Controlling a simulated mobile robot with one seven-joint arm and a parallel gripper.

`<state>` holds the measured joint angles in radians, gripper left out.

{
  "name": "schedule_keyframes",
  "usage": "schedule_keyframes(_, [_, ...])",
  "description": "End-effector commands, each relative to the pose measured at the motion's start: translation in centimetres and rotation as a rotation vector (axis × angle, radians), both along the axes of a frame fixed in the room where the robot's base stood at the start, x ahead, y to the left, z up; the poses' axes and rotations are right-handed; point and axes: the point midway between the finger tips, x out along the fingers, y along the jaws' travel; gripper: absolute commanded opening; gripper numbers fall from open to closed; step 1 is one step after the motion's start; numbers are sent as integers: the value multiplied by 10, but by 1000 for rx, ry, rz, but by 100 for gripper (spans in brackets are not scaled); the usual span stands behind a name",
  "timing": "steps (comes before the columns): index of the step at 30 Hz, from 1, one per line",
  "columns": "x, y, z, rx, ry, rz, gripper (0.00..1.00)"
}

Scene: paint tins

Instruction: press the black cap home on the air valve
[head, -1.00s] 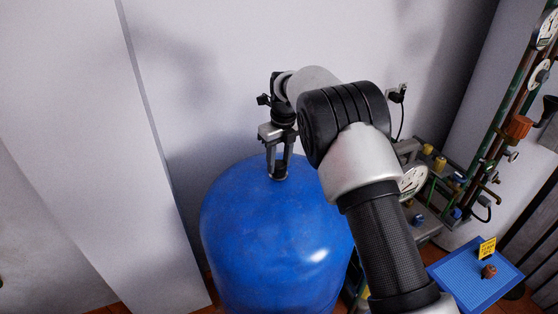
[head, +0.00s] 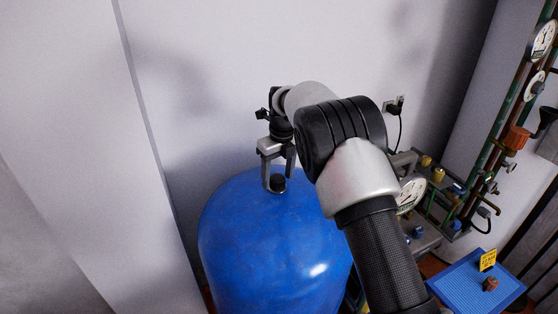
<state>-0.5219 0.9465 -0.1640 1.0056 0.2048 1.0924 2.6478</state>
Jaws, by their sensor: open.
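The black cap (head: 278,184) sits on top of the blue tank (head: 262,240), near the crown of its dome. The air valve itself does not show; it is hidden under or behind the cap. My gripper (head: 278,182) points down over the tank top. Its two fingers are apart, one on each side of the cap, with a visible gap between them and the cap. Whether the cap is fully seated cannot be told from this view.
A blue mat (head: 462,290) at lower right holds a small yellow sign (head: 488,260) and a brown piece (head: 490,284). Pipes with gauges (head: 543,40) line the right wall. A round gauge (head: 409,196) stands behind my arm. A plain wall is close behind the tank.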

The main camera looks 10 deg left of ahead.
Motion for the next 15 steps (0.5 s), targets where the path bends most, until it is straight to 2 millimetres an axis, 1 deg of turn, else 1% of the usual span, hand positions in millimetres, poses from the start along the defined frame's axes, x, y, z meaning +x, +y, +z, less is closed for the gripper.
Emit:
schedule_keyframes(5, [-1, -2, 30, 2, -4, 0, 58])
schedule_keyframes(15, [-8, -10, 114, 2, -5, 0, 58])
